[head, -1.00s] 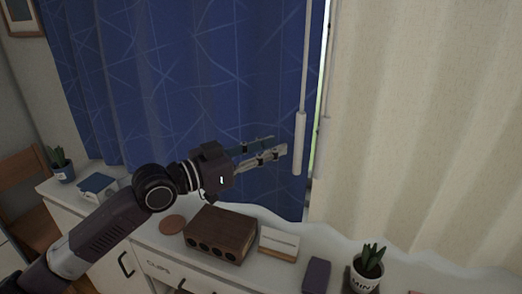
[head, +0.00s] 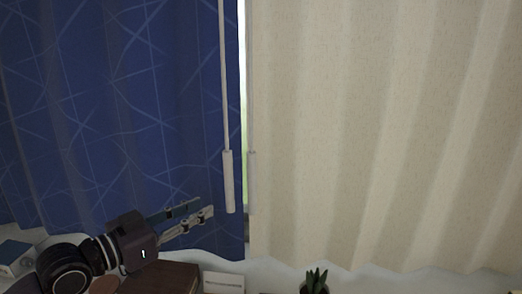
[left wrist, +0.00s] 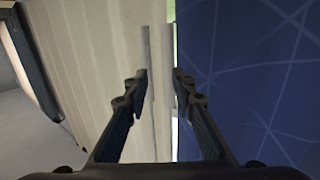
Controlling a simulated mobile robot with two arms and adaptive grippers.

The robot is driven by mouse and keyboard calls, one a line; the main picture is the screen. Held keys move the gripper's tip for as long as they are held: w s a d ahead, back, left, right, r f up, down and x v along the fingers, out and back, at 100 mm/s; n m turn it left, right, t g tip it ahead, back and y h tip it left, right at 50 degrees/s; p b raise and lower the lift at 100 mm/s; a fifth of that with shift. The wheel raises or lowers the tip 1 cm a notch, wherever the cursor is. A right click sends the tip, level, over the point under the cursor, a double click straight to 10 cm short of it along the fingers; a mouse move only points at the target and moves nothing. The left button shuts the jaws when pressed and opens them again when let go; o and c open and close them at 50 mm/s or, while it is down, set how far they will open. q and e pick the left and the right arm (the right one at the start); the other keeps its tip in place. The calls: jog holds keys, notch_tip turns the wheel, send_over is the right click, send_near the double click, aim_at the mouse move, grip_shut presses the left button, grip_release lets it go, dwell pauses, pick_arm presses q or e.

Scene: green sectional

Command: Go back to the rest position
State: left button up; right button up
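My left gripper (head: 204,208) shows at the lower left of the head view, pointing right in front of the blue curtain. Its fingers are apart with nothing between them; the left wrist view also shows this gap (left wrist: 160,82). Just right of the fingertips in the head view hangs a white curtain wand (head: 229,180). A second, greyer wand (head: 251,182) hangs beside it in front of the cream curtain. In the left wrist view the wands appear beyond the fingers; I cannot tell the exact distance. My right gripper is in neither view.
The blue patterned curtain (head: 120,120) fills the left and the cream curtain (head: 370,130) the right, with a narrow bright gap between them. Below are a brown wooden box (head: 165,278), a small white block (head: 223,282), a potted plant (head: 316,281) and a blue-topped box (head: 14,252).

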pick_arm(q)
jog(key=s+d+f+g+y, duration=0.1)
jog(key=s+f, duration=0.2)
jog(key=f, duration=0.5)
jog(key=s+d+f+n+g+y, duration=0.1)
jog(key=s+d+f+g+y, duration=0.1)
jog(key=s+f, duration=0.35)
jog(key=s+d+f+g+y, duration=0.1)
jog(key=f, duration=0.8)
jog(key=s+a+f+n+g+y, duration=0.25)
jog(key=s+f, duration=0.45)
jog(key=s, duration=0.4)
jog(key=s+a+f+n+g+y, duration=0.2)
jog(key=s+a+f+g+y, duration=0.15)
jog(key=s+f, duration=0.5)
jog(key=s+f+g+b, duration=0.1)
jog(key=s+f+g, duration=0.15)
jog(key=f, duration=2.35)
jog(key=s+a+f+b, duration=0.1)
jog(key=s+a+f, duration=0.1)
jog(key=s+f, duration=1.5)
jog(key=shift+s+a+f+m+b, duration=0.25)
jog(key=shift+s+m+b, duration=0.1)
jog(key=shift+s, duration=0.2)
jog(key=shift+g, duration=0.25)
